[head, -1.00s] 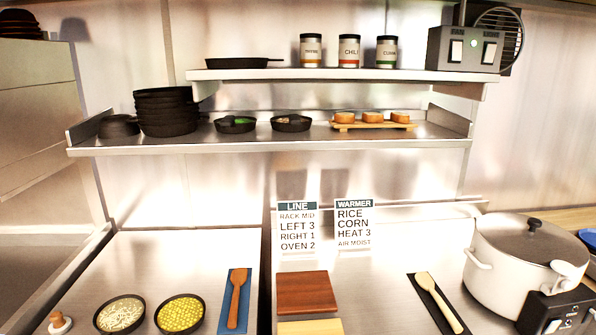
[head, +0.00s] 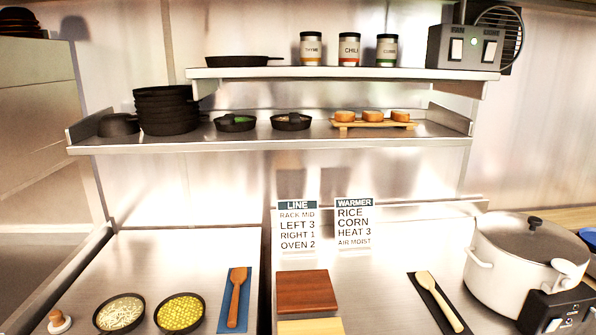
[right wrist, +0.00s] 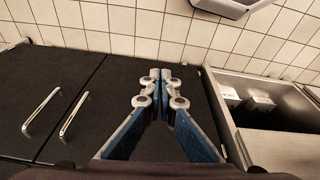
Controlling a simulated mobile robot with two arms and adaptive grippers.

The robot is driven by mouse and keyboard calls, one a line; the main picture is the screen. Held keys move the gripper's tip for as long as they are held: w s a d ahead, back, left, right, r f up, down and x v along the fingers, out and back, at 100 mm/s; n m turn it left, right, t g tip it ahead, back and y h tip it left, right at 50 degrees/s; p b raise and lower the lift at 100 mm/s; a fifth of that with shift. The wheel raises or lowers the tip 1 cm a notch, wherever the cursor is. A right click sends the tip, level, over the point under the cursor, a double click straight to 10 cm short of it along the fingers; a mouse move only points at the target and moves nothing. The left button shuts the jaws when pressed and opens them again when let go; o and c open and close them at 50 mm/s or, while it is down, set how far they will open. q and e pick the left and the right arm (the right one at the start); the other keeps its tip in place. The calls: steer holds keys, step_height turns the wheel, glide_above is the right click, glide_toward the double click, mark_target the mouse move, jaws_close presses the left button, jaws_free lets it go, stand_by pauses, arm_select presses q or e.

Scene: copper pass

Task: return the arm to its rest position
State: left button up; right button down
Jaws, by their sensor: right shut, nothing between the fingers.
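My right gripper (right wrist: 161,78) shows in the right wrist view, with its fingertips together and nothing between them. It hangs in front of dark cabinet doors (right wrist: 50,85) and touches nothing that I can see. Neither of my arms shows in the head view, and my left gripper is in no frame.
The steel counter holds a bowl of rice (head: 119,313), a bowl of corn (head: 180,313), two wooden spoons, a brown board (head: 306,291) and a large lidded pot (head: 525,260). Shelves above carry black pans, jars and a control box (head: 465,49).

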steer(key=s+d+f, duration=0.1)
steer(key=s+f, duration=0.8)
steer(key=f, duration=0.3)
steer(key=s+d+f+g, duration=0.1)
steer(key=s+d+f, duration=0.1)
steer(key=s+f, duration=0.8)
step_height(320, 180, down, 2)
steer(key=shift+s+d+g+b, duration=0.15)
steer(key=shift+s+g+b, duration=0.05)
steer(key=shift+g+b, duration=0.15)
